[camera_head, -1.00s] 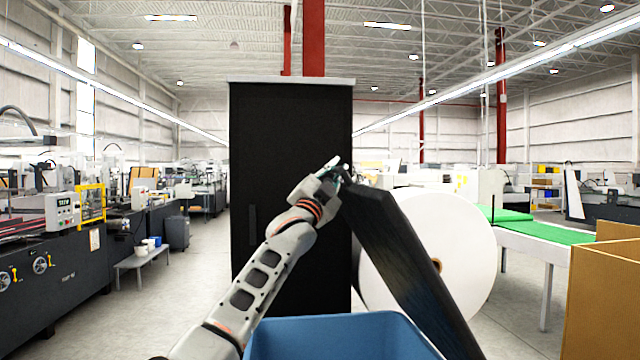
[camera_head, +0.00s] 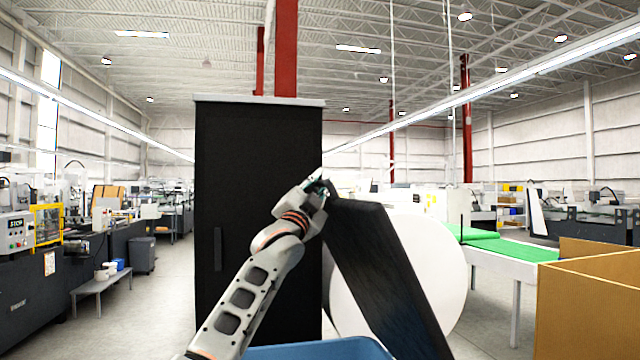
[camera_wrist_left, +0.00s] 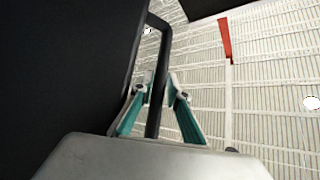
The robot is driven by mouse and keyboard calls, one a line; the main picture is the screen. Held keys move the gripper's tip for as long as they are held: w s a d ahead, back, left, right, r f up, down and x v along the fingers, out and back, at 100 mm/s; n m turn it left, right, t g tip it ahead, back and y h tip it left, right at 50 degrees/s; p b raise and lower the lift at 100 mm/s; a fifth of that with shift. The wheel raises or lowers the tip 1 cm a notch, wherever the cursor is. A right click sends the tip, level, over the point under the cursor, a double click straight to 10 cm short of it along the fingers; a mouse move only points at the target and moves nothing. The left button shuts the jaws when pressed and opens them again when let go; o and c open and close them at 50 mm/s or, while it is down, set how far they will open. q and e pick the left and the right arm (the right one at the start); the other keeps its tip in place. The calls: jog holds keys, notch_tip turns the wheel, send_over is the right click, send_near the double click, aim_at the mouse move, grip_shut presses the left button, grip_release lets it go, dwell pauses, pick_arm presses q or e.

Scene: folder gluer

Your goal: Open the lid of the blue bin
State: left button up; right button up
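The blue bin (camera_head: 320,349) shows only its rim and upper wall at the bottom edge of the head view. Its black lid (camera_head: 385,275) stands raised and tilted, running from upper left to lower right, to the right of the bin opening. My left gripper (camera_head: 322,188) is at the lid's upper end. In the left wrist view, a thin black handle (camera_wrist_left: 155,105) on the lid (camera_wrist_left: 70,70) passes between the teal fingers of my left gripper (camera_wrist_left: 160,82), which look closed around it. The lid's lower end is cut off by the frame. My right gripper is not in view.
A tall black cabinet (camera_head: 258,225) stands directly behind my left arm. A large white roll (camera_head: 432,262) is behind the lid. A cardboard box (camera_head: 590,310) stands at the lower right, near a green-topped conveyor (camera_head: 500,243). Open floor lies left of the cabinet.

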pick_arm(q)
jog(key=shift+d+f, duration=0.25)
jog(key=shift+f, duration=0.2)
jog(key=shift+s+a+f, duration=0.25)
jog(key=shift+f, duration=0.1)
jog(key=v, duration=1)
jog(key=shift+s+a+r, duration=0.15)
jog(key=shift+s+r, duration=0.05)
jog(key=shift+s, duration=0.35)
